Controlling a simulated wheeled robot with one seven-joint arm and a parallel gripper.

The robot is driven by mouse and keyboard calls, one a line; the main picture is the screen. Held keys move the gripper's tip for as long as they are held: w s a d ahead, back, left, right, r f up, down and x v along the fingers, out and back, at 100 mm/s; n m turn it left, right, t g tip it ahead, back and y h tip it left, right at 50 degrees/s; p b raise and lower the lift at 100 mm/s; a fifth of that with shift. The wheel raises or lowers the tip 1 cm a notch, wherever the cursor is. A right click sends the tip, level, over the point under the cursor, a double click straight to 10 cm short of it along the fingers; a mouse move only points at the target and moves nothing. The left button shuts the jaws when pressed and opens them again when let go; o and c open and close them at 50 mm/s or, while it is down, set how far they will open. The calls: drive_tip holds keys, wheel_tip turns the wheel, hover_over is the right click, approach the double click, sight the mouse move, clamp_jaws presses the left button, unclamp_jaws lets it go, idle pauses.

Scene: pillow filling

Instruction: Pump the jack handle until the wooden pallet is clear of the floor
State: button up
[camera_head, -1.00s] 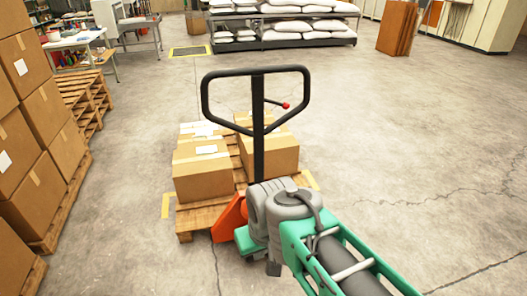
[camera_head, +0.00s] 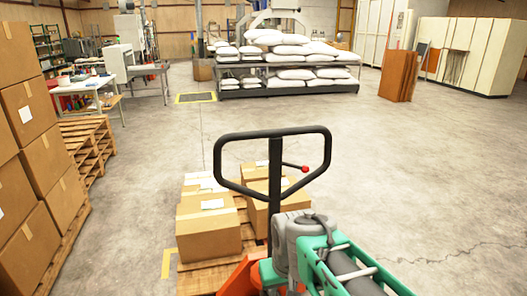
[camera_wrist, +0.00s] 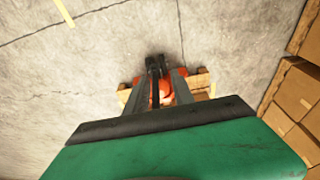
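The pallet jack's black loop handle (camera_head: 323,160) stands upright in the middle of the head view, with a small red lever inside the loop. Its orange body (camera_head: 238,278) is at the bottom, partly behind my green and grey arm. The wooden pallet (camera_head: 205,280) carries several cardboard boxes (camera_head: 209,236); its underside is out of view, so I cannot tell any gap to the floor. In the wrist view my gripper (camera_wrist: 158,88) has two grey fingers apart, over the orange jack and a dark part. My arm hides the fingers in the head view; contact with the handle is unclear.
Stacked boxes (camera_head: 45,165) on pallets line the left side. A rack of white sacks (camera_head: 290,75) stands at the back, with a worktable (camera_head: 85,86) at back left. Brown panels (camera_head: 402,72) stand at back right. The floor on the right is open.

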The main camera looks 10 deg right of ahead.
drive_tip(key=o, duration=0.3)
drive_tip(key=w+r+m+t, duration=0.1)
drive_tip(key=w+r+t, duration=0.1)
drive_tip(key=w+r, duration=0.4)
drive_tip(key=w, duration=0.4)
drive_tip(key=shift+r, duration=0.15)
drive_tip(key=shift+o, duration=1)
drive_tip(key=w+r+m+t, duration=0.4)
drive_tip(key=w+r, duration=0.6)
drive_tip(key=shift+r+m, duration=0.3)
drive_tip(key=m+t, duration=0.4)
drive_tip(key=m, duration=0.8)
approach(250, 135)
drive_tip(key=p+x, duration=0.3)
drive_tip(key=x, duration=0.8)
drive_tip(key=shift+w+f+p, duration=0.15)
drive_tip(key=shift+p, duration=0.25)
clamp_jaws()
